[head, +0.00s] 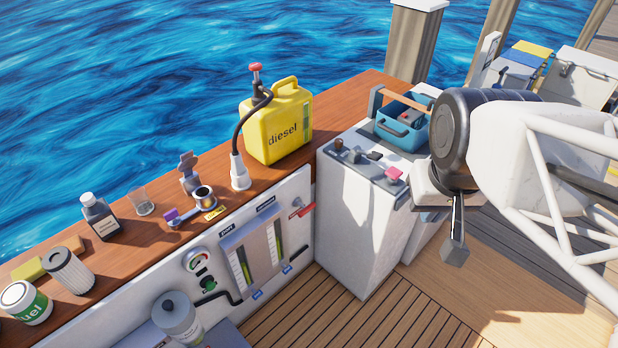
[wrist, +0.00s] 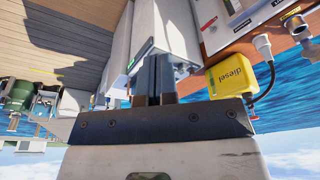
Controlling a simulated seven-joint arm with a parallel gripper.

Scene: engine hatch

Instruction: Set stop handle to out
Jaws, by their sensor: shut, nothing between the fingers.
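Two red-pink handles show in the head view, and I cannot read a stop label on either. One red handle (head: 303,209) sticks out at the right end of the white panel (head: 306,185), beside the gauges. One pink handle (head: 395,173) stands on top of the white console (head: 350,225). My gripper (head: 454,250) hangs over the deck to the right of the console, apart from both handles. In the wrist view its fingers (wrist: 154,80) are together and empty, with the console (wrist: 165,30) beyond them.
A yellow diesel can (head: 277,125) with a hose stands on the wooden ledge (head: 345,105). A blue toolbox (head: 402,122) sits behind the console top. Bottles, a glass and cans line the ledge at left. The deck (head: 350,325) in front is clear.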

